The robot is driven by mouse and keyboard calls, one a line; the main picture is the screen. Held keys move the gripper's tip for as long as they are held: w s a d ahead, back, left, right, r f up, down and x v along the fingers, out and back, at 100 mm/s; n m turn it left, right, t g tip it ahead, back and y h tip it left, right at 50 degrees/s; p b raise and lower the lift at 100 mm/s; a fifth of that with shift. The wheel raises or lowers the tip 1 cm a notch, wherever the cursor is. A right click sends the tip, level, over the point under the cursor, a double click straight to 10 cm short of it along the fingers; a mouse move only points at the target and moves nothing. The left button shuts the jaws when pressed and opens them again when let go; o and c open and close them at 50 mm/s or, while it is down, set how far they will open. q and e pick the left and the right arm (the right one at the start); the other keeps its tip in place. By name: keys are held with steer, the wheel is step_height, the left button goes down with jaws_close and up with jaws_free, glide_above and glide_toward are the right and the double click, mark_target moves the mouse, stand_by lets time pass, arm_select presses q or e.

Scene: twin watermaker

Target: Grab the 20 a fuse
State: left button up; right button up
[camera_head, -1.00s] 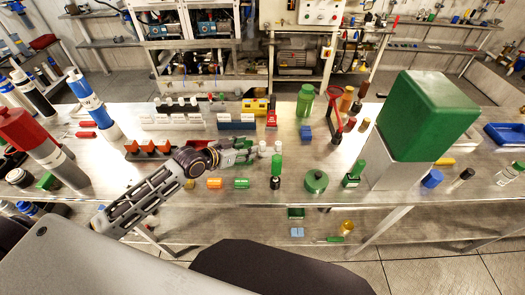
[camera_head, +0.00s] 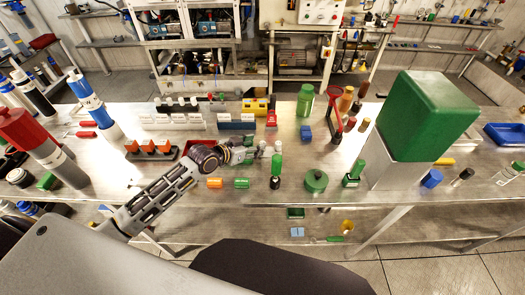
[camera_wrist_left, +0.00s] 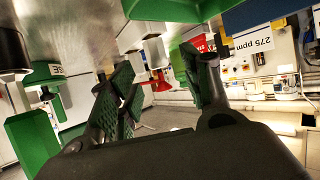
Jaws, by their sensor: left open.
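No label reading 20 A can be made out in either view, so I cannot tell for certain which thing is the 20 A fuse. Two small pale cylinders (camera_head: 278,147) stand on the bench just beyond my left gripper (camera_head: 254,152) in the head view. My left gripper is open, and its two padded fingers (camera_wrist_left: 160,88) show apart in the left wrist view. A pale cylinder (camera_wrist_left: 156,52) and a red part (camera_wrist_left: 160,82) show in the gap between them, apparently farther off. Contact cannot be seen. My right gripper is not in view.
A large green box (camera_head: 425,115) stands at the right.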

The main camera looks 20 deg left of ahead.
arm_select(q)
steer(key=shift+w, duration=0.1)
steer(key=shift+p+x, duration=0.35)
steer(key=shift+x, duration=2.2)
steer(key=shift+d, duration=0.1)
steer(key=c, duration=1.1)
